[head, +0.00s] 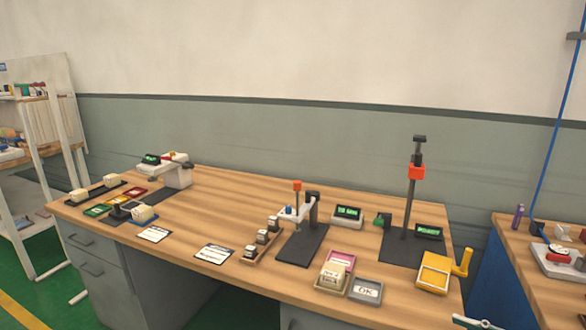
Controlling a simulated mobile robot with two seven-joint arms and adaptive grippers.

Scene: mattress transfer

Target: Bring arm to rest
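No gripper can be made out in the head view. A small pale and dark piece (470,322) cuts into the bottom edge at the right, and I cannot tell what it is. The wooden workbench (200,205) fills the middle, with no arm visible over it. Whether either gripper is open or shut is hidden.
On the bench stand a black press stand (303,245), a taller stand with a red head (416,172), a yellow tray (434,271), a grey OK tray (366,289) and a white device (177,172). A second bench (530,262) is at right, shelving (40,130) at left.

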